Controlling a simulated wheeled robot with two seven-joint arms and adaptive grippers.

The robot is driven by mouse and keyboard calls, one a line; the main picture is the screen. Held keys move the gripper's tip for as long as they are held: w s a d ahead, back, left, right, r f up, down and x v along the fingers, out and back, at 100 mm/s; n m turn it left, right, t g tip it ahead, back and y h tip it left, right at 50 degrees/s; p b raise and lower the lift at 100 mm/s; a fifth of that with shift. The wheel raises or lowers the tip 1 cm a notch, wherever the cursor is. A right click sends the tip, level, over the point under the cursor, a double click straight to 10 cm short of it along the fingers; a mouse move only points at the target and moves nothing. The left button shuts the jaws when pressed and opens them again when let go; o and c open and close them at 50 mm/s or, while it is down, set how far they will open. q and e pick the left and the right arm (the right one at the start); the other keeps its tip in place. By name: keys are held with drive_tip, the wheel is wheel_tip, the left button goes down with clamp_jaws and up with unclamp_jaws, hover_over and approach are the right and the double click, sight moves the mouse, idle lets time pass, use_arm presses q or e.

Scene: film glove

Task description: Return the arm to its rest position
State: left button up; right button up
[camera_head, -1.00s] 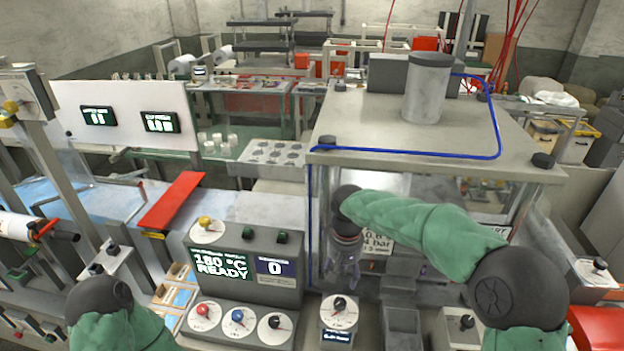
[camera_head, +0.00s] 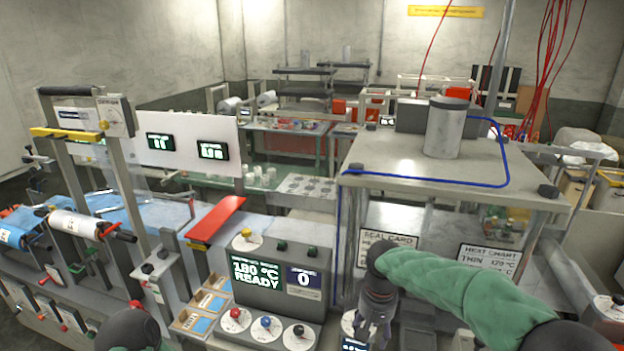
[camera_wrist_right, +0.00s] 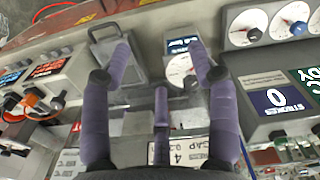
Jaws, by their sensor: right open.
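My right gripper (camera_head: 374,336) hangs at the end of my green-sleeved right arm (camera_head: 450,283), pointing down in front of the clear-walled press (camera_head: 405,176). In the right wrist view its purple-wrapped fingers (camera_wrist_right: 160,62) are spread apart with nothing between them. Below them in that view are a small dial box (camera_wrist_right: 183,68) and a grey metal tray (camera_wrist_right: 118,60). Of my left arm only a dark joint (camera_head: 133,330) with a bit of green sleeve shows at the bottom left; my left gripper is out of view.
The control box (camera_head: 270,275) reading 180 °C READY stands left of my right gripper, with several knobs on its front. A red bar (camera_head: 217,218) lies over the blue film. Film rolls (camera_head: 75,224) are at the left. The press walls are close behind my right gripper.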

drive_tip(key=s+a+f+y+b, duration=0.2)
drive_tip(key=s+f+b, duration=0.1)
drive_tip(key=f, duration=1.2)
drive_tip(key=s+a+f+y+b, duration=0.1)
drive_tip(key=s+a+f+b, duration=0.2)
drive_tip(key=f, duration=1.1)
use_arm(q)
wheel_tip(320, 180, down, 13)
drive_tip(key=b, duration=0.6)
drive_tip(key=shift+w, duration=0.35)
use_arm(e)
drive_tip(key=s+f+m, duration=0.3)
drive_tip(key=s+f, duration=1.3)
drive_tip(key=f, duration=0.1)
drive_tip(key=shift+s+d+f+y, duration=0.15)
drive_tip(key=shift+s+f+y, duration=0.1)
drive_tip(key=shift+f+y, duration=0.15)
use_arm(q)
drive_tip(key=shift+r, duration=0.1)
